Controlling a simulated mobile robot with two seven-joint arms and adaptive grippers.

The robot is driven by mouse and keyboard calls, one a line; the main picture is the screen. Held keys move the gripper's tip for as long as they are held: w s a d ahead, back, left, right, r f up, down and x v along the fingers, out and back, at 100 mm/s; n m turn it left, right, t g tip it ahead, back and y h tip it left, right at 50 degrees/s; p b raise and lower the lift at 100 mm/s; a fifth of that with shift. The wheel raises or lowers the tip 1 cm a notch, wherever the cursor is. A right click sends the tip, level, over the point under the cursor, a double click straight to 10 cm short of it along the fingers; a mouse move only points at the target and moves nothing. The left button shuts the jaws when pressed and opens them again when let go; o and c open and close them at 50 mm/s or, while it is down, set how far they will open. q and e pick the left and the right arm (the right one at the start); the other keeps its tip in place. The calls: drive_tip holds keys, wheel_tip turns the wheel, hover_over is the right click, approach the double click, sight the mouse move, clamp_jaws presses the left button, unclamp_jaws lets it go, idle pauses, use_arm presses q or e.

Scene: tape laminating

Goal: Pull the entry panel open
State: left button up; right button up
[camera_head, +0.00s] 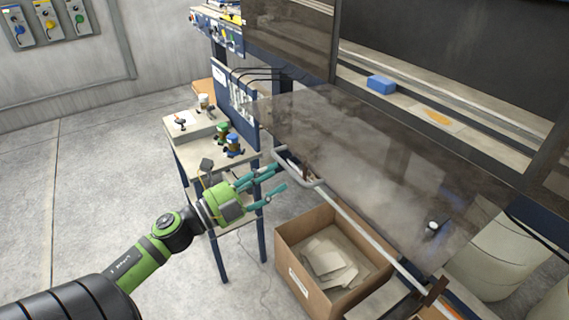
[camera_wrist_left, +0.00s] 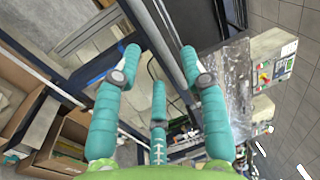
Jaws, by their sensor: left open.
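The entry panel (camera_head: 350,140) is a smoky, see-through sheet that slopes out from the machine front. A pale metal bar (camera_head: 350,215) runs along its lower edge, with a bent end near my gripper. My left gripper (camera_head: 274,181) has its teal fingers spread, just left of that bent end. In the left wrist view my gripper (camera_wrist_left: 160,62) is open, and a grey bar (camera_wrist_left: 160,40) crosses between its fingertips. I cannot tell whether the fingers touch it. My right gripper is not in view.
An open cardboard box (camera_head: 330,260) with pale sheets stands below the bar. A small table (camera_head: 190,155) with cups is behind my left gripper. A blue block (camera_head: 381,84) sits on the machine's ledge. The floor at left is clear.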

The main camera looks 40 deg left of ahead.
sight(288, 165)
use_arm(q)
drive_tip(key=shift+p+x, duration=0.75)
drive_tip(key=shift+x, duration=1.85)
drive_tip(key=shift+a, duration=0.1)
clamp_jaws()
